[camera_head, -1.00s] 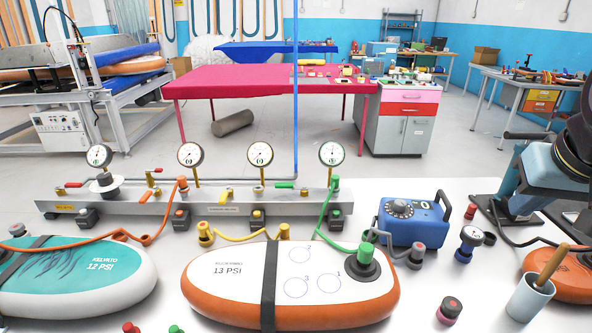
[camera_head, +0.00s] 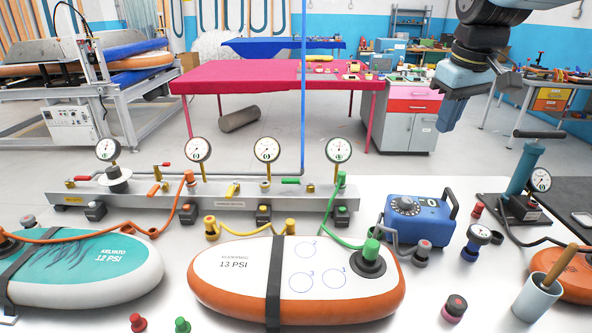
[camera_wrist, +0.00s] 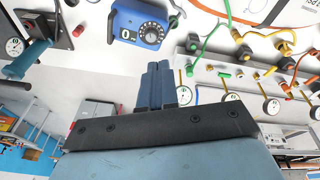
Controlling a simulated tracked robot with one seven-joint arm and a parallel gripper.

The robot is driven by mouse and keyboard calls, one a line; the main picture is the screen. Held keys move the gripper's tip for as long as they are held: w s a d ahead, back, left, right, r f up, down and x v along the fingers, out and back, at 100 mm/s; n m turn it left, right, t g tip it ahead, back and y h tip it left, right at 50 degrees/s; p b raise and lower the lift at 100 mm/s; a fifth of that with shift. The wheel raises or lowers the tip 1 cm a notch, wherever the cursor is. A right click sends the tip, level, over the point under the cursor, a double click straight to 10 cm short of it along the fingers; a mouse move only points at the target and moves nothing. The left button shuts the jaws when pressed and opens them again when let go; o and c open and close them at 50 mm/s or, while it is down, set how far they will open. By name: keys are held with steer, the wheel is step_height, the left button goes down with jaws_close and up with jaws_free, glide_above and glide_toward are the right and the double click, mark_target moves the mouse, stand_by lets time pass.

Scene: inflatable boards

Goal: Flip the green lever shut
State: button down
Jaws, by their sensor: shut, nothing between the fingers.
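The green lever (camera_head: 291,181) sits on the grey manifold bar (camera_head: 222,202), left of the rightmost gauge, and lies level along the bar. A green hose (camera_head: 332,228) runs from the bar's right end to the green plug (camera_head: 371,248) on the orange and white board (camera_head: 245,282). My gripper (camera_head: 447,126) is in the air at the upper right, well away from the lever and above the table's back edge. In the wrist view my gripper (camera_wrist: 158,88) has its blue fingers together and empty. A green lever also shows small in the wrist view (camera_wrist: 224,74).
A blue pump box (camera_head: 418,220) stands right of the manifold. A hand pump (camera_head: 524,180), a small gauge (camera_head: 474,240) and a cup with a wooden handle (camera_head: 536,296) are further right. Several gauges stand upright along the bar. The teal board (camera_head: 85,268) lies left.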

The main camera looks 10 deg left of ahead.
steer(key=w+a+f+n+g+y, duration=0.1)
steer(key=w+a+f+n+g, duration=0.2)
steer(key=w+a, duration=0.55)
steer(key=w+a+f+n+g, duration=0.1)
steer(key=w+a+f+n, duration=0.3)
steer(key=w+a, duration=0.5)
steer(key=n+g+y, duration=0.2)
steer(key=n+g, duration=0.3)
steer(key=n, duration=0.3)
glide_toward(298, 182)
steer(key=w+a+r, duration=0.1)
steer(key=w+a, duration=0.2)
steer(key=w, duration=0.1)
steer(key=shift+w+a+r, duration=0.1)
steer(key=shift+r, duration=0.05)
steer(key=x, duration=0.9)
steer(key=shift+s+f, duration=0.35)
steer(key=shift+s, duration=0.05)
